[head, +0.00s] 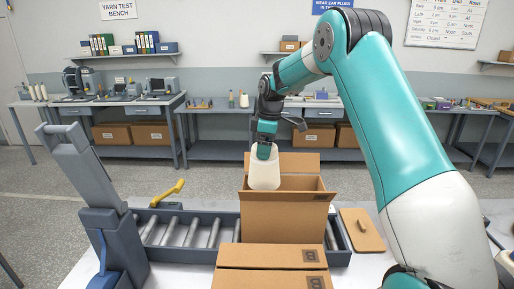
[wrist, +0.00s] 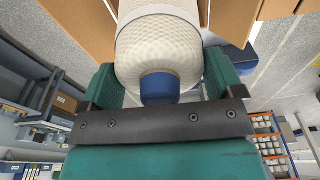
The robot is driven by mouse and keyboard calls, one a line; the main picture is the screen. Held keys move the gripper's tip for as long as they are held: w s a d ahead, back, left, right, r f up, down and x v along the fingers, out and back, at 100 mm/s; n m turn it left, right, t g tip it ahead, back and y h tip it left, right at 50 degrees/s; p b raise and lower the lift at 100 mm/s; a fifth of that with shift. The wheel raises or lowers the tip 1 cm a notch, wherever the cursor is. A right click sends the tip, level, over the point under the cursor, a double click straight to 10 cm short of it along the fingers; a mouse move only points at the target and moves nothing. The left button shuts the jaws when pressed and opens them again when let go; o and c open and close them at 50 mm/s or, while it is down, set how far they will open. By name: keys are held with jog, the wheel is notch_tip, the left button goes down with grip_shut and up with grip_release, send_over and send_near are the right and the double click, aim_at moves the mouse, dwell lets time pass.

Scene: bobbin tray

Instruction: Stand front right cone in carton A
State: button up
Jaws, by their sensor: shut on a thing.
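A white yarn cone (head: 264,173) hangs upright under my gripper (head: 264,150), at the left part of the open carton's mouth in the head view. In the wrist view my gripper (wrist: 163,82) is shut on the cone (wrist: 158,48), with its blue tip (wrist: 160,88) between the jaws. The open brown carton (head: 285,217) stands on the roller conveyor, flaps spread. Its inside is mostly hidden, and its label is too small to read. How deep the cone is over the opening is hard to tell.
A second brown carton (head: 270,256), its top covered by flaps, stands in front. The roller conveyor (head: 190,228) runs left with free rollers. A brown board (head: 362,230) lies at right. A yellow-handled tool (head: 167,193) lies behind the conveyor. A grey upright device (head: 95,190) stands left.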

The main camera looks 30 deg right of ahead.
aim_at(271, 157)
notch_tip(271, 157, down, 21)
jog(key=b, duration=1.3)
jog(key=shift+w, duration=0.1)
jog(key=o, duration=1.2)
jog(key=r, duration=0.5)
jog(key=s+d+r+b, duration=0.1)
jog(key=r, duration=1.1)
jog(key=shift+s+d+r+b, duration=0.1)
jog(key=shift+s+d+b, duration=0.05)
jog(key=shift+d+b, duration=0.2)
jog(key=shift+a, duration=0.15)
